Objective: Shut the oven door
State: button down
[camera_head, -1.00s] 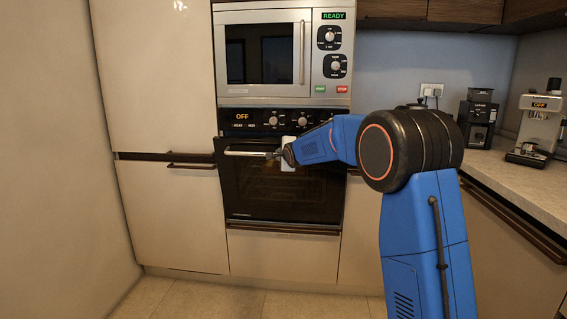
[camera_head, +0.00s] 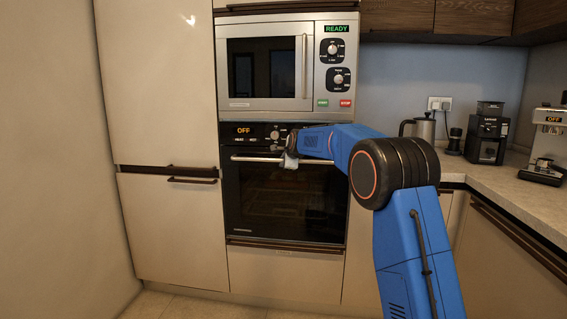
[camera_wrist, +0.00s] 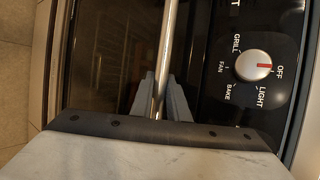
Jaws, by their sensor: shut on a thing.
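The oven door (camera_head: 280,205) is dark glass with a long metal handle (camera_head: 245,158) across its top. In the head view it looks flush with the oven front, under the control panel; a small gap is hard to rule out.
The oven's control panel (camera_head: 245,134) shows OFF; its knob (camera_wrist: 253,65) is close to my fingers. A microwave (camera_head: 265,75) is above and a drawer (camera_head: 285,270) below. A counter (camera_head: 490,178) with a kettle, grinder and coffee machine is at right.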

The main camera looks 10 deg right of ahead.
jog(key=shift+w+d+r, duration=0.15)
jog(key=shift+d+r, duration=0.1)
jog(key=shift+r, duration=0.1)
jog(key=c, duration=1.7)
grip_release()
jog(key=shift+r, duration=0.15)
jog(key=v, duration=1.7)
jog(key=shift+s+a+f, duration=0.15)
jog(key=shift+s+f, duration=0.1)
jog(key=shift+f, duration=0.1)
